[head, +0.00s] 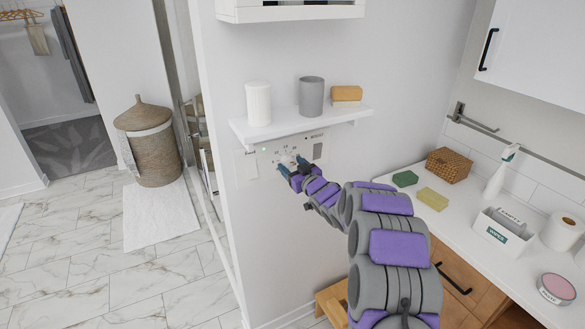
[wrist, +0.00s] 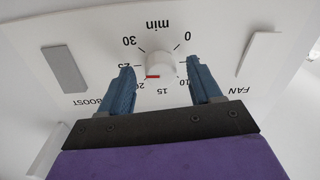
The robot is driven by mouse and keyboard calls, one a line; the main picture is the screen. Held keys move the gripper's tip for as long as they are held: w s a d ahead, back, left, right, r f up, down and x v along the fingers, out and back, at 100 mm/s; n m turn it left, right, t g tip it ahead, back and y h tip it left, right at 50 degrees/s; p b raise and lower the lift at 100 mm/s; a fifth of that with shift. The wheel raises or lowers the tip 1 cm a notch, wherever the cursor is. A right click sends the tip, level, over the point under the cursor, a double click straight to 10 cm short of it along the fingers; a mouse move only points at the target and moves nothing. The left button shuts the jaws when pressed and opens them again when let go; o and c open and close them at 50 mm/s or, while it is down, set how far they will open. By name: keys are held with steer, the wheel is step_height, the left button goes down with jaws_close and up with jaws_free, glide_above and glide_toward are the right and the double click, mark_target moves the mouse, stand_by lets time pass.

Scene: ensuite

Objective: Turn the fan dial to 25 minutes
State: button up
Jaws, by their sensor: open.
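The fan dial (wrist: 160,63) is a round white knob on a white wall panel (wrist: 95,50), seen upside down in the wrist view. Its red mark sits at the knob's lower left, between the printed 15 and 20. The 30, 25 and 0 labels show; the 5 is hidden behind a finger. My gripper (wrist: 160,66) is open, with one blue finger on each side of the knob and gaps visible between. In the head view the dial (head: 288,160) is small, with my gripper (head: 293,167) in front of it.
A white shelf (head: 300,126) juts out just above the panel, holding a white cup (head: 258,104), a grey cup (head: 311,96) and a tan block (head: 347,93). A counter (head: 470,235) with toiletries stands at the right.

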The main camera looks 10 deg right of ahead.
steer(key=shift+c, duration=0.4)
steer(key=c, duration=1)
steer(key=shift+o, duration=0.2)
steer(key=shift+n, duration=0.5)
steer(key=o, duration=1)
steer(key=shift+o, duration=0.2)
steer(key=shift+s, duration=0.1)
steer(key=p+v, duration=0.3)
steer(key=v, duration=1.4)
